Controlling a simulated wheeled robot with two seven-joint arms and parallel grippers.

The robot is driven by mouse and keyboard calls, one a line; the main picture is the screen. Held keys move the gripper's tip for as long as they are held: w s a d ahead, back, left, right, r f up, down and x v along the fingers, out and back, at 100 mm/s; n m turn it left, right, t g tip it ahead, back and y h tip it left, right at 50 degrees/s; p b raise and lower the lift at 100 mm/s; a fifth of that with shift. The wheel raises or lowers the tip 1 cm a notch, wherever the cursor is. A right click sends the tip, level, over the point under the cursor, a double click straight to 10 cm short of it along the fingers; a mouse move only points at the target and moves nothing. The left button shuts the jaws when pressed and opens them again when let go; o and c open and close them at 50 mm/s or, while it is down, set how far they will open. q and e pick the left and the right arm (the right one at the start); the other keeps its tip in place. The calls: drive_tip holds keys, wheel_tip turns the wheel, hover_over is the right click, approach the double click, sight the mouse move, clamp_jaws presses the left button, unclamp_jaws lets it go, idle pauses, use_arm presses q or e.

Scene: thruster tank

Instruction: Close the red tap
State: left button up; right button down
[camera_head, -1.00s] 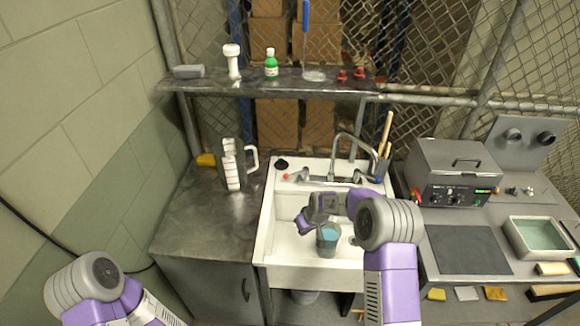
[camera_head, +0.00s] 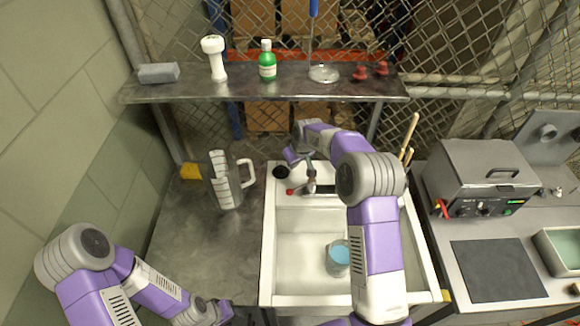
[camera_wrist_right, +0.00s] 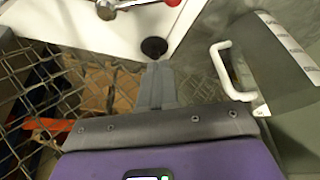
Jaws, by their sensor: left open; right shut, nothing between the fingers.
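The red tap (camera_head: 290,191) is a small red-tipped handle at the back left of the white sink (camera_head: 270,245). Its red tip also shows at the top edge of the right wrist view (camera_wrist_right: 173,3), beside its metal tap body (camera_wrist_right: 108,8). My right gripper (camera_head: 305,155) is above and behind the tap in the head view. In the right wrist view its fingers (camera_wrist_right: 157,70) are shut and empty, apart from the red tip. My left gripper (camera_head: 218,312) is open, low at the bottom edge, far from the tap. My right arm hides the spout and the tap's right side.
A cup of blue liquid (camera_head: 338,258) stands in the basin. A black round piece (camera_head: 281,171) lies at the sink's back left corner. A measuring jug (camera_head: 224,182) stands left of the sink. A shelf (camera_head: 200,92) with a green bottle (camera_head: 267,62) hangs behind.

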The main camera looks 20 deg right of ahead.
sight(301, 187)
wheel_tip(301, 187, down, 10)
drive_tip(key=b, duration=0.3)
drive_tip(key=shift+s, duration=0.45)
drive_tip(key=shift+d, duration=0.1)
drive_tip(key=shift+s+d+b, duration=0.1)
drive_tip(key=shift+b, duration=0.25)
